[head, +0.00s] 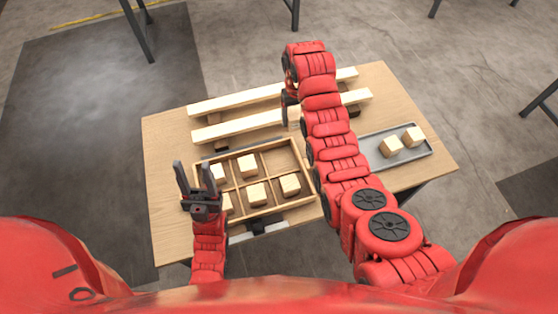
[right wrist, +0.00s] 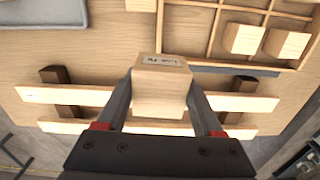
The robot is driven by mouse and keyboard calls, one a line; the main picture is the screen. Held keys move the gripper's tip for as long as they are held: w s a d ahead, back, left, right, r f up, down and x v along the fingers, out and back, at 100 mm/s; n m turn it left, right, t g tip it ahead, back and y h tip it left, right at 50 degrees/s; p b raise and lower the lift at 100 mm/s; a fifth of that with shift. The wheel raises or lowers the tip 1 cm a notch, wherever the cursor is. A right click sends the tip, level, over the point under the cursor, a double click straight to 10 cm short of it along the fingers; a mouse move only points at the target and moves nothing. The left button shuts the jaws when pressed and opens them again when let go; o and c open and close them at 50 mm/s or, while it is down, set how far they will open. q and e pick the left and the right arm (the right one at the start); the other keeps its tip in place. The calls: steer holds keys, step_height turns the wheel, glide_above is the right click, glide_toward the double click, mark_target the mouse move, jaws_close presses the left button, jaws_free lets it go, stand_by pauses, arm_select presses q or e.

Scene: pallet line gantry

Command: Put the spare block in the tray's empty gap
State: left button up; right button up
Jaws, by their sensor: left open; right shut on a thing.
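The wooden tray (head: 303,155) has compartments in two rows and lies in the middle of the table. Blocks such as this one (head: 257,193) sit in its compartments, and the far right compartment (head: 277,161) looks empty. My right gripper (head: 292,108) is beyond the tray's far edge, shut on a pale wooden block (head: 295,120). In the right wrist view the held block (right wrist: 160,75) sits between both fingers with a printed label on one face. It appears above the table, near the long slats. My left gripper (head: 192,180) is open and empty over the tray's left edge, partly hiding blocks there.
Two long wooden slats (head: 235,100) on dark supports lie along the table's back. A grey metal tray (head: 420,153) with two loose blocks (head: 391,147) is at the right. My right arm crosses between the trays. Bare table (head: 165,150) shows at the left.

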glide_toward(279, 161)
step_height(279, 161, down, 2)
steer(key=shift+s+p, duration=0.15)
steer(key=shift+p, duration=0.95)
steer(key=shift+f, duration=0.85)
step_height(279, 161, down, 2)
steer(key=shift+f+p, duration=0.15)
steer(key=shift+p, duration=0.25)
steer(key=shift+f, duration=0.2)
